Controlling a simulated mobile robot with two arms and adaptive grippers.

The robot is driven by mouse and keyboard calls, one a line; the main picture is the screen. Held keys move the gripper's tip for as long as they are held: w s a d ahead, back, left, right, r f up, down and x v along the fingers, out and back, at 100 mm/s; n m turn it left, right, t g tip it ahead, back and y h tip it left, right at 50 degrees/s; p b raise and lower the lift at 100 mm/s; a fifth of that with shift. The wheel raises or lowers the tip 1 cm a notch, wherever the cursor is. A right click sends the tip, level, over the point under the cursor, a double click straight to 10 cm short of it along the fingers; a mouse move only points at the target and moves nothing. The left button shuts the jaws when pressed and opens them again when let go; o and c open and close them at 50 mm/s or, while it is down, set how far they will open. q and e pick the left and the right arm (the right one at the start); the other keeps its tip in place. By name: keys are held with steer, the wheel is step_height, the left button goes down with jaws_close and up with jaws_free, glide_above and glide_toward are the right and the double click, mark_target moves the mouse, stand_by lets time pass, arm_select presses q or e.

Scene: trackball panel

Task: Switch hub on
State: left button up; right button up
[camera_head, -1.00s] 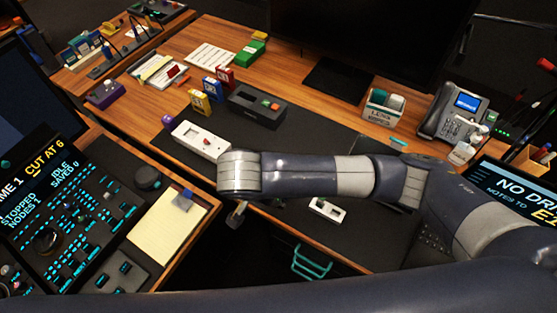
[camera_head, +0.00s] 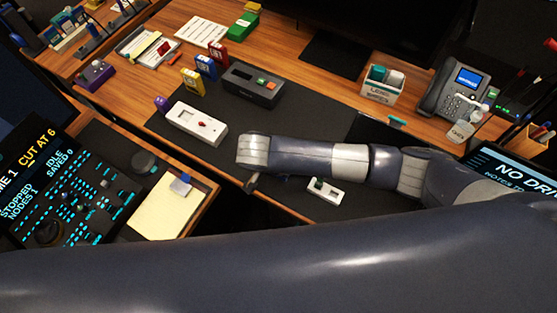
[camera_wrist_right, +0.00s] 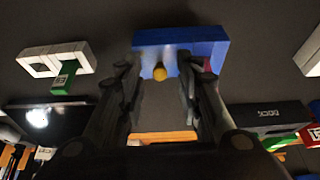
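I cannot tell for sure which device is the hub. A white box with a red lever (camera_head: 197,123) lies on the dark mat in the head view. A small white box with a green switch piece (camera_head: 326,191) lies nearer the front. My right gripper (camera_wrist_right: 160,90) is open, with an empty gap between its fingers. A blue block (camera_wrist_right: 205,48) with a yellow ball (camera_wrist_right: 159,73) shows beyond the fingertips; contact cannot be told. In the head view my right arm hides most of this gripper and the block. My left gripper is not in view.
A phone (camera_head: 458,92) and a white bin (camera_head: 381,88) stand at the right. A notepad (camera_head: 166,208) lies front left.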

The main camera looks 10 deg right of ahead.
steer(key=shift+f, duration=0.2)
jaws_close()
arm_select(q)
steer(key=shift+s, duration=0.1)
